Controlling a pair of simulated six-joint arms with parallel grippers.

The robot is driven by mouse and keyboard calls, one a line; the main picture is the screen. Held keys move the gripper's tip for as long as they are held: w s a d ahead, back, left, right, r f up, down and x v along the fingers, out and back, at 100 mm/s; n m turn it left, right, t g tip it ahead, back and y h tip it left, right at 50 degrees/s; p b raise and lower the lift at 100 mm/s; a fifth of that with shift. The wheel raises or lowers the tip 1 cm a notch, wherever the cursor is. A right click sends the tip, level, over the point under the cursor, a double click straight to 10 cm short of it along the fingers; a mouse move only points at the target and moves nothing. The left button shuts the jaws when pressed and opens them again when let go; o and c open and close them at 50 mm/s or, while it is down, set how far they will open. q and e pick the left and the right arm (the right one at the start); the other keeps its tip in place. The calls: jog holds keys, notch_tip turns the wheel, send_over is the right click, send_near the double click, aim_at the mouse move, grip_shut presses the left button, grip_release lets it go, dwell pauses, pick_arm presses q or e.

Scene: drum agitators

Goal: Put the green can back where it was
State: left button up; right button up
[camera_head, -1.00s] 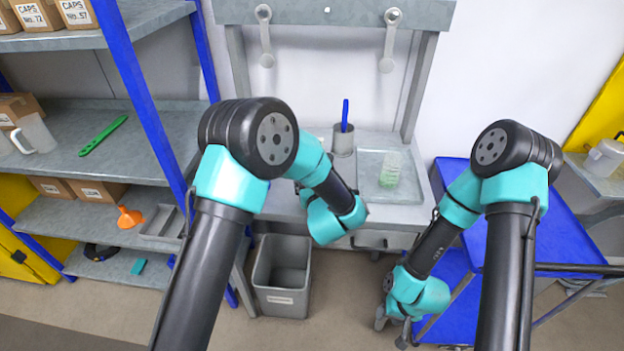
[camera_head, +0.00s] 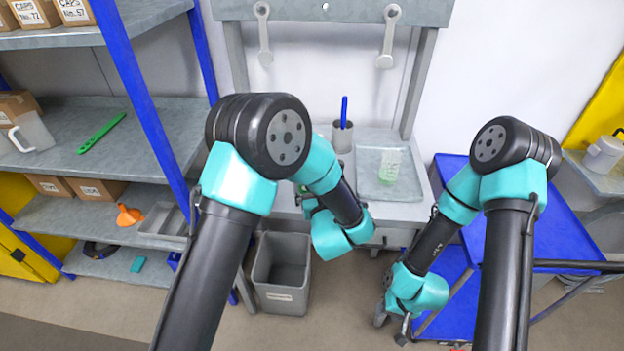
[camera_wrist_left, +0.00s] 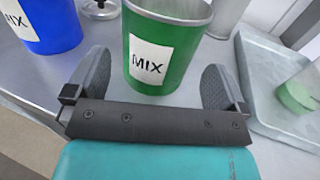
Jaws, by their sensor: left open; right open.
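The green can (camera_wrist_left: 165,55), open at the top and with a white MIX label, stands on the grey worktop in the left wrist view. My left gripper (camera_wrist_left: 155,85) is open, with one finger on each side of the can. No clear grip on it shows. In the head view only a small green patch shows beside my left arm, and that gripper is mostly hidden behind the arm. My right gripper (camera_head: 403,335) is low at the blue cart, open, with nothing visible in it.
A blue MIX can (camera_wrist_left: 45,22) stands left of the green can. A grey tray (camera_head: 372,193) with a clear beaker of green contents (camera_head: 388,172) is to the right. A grey cup with a blue tool (camera_head: 342,138) stands behind. A grey bin (camera_head: 281,270) is below.

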pick_arm(q)
jog(key=v, duration=0.7)
dwell(0.3)
